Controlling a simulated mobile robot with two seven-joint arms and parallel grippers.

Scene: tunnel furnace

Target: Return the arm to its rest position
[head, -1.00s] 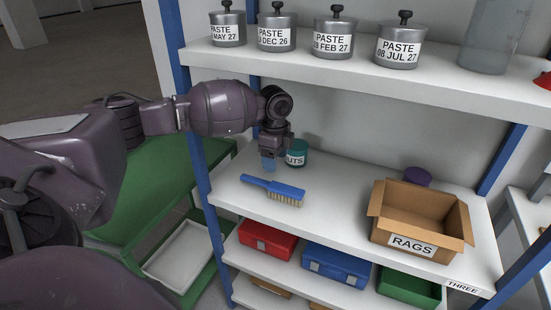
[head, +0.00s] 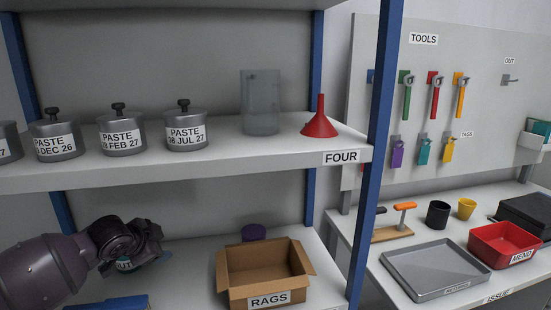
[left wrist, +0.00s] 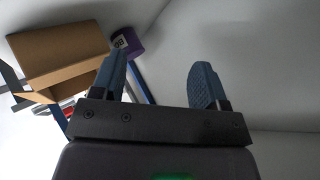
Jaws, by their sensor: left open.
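My left arm reaches into the shelf bay from the lower left in the head view. My right gripper is not in view.
Lidded PASTE pots (head: 122,134), a clear container (head: 261,103) and a red funnel (head: 320,118) stand on the shelf above. A blue shelf post (head: 375,150) is at right. A blue brush (head: 115,303) and purple jar (head: 254,232) are on the lower shelf.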

